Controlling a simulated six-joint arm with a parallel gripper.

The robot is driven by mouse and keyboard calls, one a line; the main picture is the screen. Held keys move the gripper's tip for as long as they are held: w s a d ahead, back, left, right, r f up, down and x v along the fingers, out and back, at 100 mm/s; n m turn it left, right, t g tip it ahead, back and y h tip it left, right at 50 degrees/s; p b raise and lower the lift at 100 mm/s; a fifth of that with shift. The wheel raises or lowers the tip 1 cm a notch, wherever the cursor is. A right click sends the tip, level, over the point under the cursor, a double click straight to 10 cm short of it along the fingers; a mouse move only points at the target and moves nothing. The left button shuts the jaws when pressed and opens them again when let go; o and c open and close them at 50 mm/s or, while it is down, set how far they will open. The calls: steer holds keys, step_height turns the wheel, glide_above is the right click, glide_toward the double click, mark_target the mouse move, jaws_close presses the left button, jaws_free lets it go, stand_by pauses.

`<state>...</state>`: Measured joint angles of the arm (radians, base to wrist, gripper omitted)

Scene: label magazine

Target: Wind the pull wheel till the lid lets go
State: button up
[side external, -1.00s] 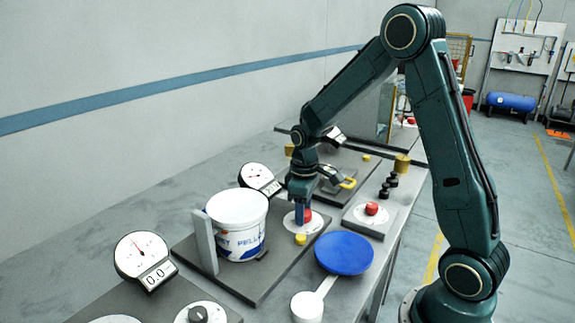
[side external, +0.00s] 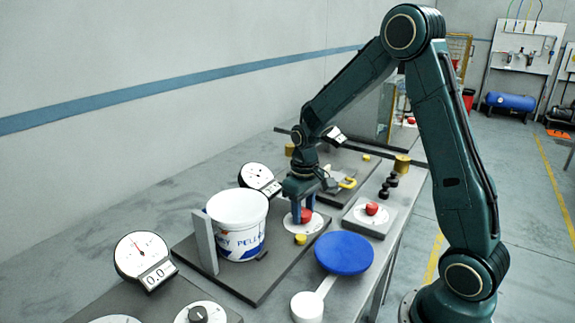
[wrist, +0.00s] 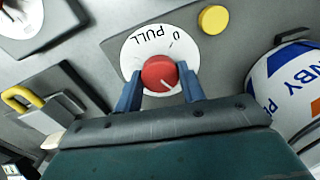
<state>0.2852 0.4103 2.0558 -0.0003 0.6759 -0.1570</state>
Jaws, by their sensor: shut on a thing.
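The pull wheel is a red knob (wrist: 160,73) on a white disc (wrist: 132,55) marked PULL and 0. A pale line on the knob points to the lower right in the wrist view. My gripper (wrist: 161,80) is shut on the knob, one blue finger on each side. In the side view the gripper (side external: 304,213) reaches straight down over the red knob (side external: 307,217). The white tub (side external: 238,235) with blue lettering stands upright left of it, against a grey upright plate (side external: 204,242).
A dial gauge (side external: 258,175) stands behind the tub. A yellow button (side external: 300,239) lies close to the wheel. A blue disc (side external: 344,253) and a white round piece (side external: 307,306) are in front. Another red knob (side external: 372,209) sits on a grey block to the right.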

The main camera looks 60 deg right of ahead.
mark_target(303, 212)
steer(key=o, duration=1)
steer(key=shift+r, duration=0.2)
step_height(303, 212, up, 14)
steer(key=shift+f, duration=0.25)
stand_by(0.4)
steer(key=shift+s+a+r+n+t, duration=0.25)
steer(key=shift+s+a+r+t, duration=0.65)
steer(key=shift+s+a, duration=1.7)
steer(key=shift+s+a+r+n+t, duration=0.2)
steer(key=shift+s+a+r+t, duration=0.65)
steer(key=shift+s, duration=3.1)
steer(key=shift+s+a+r+n+t, duration=0.25)
steer(key=shift+s+a+r+t, duration=0.6)
steer(key=shift+s+a, duration=1.85)
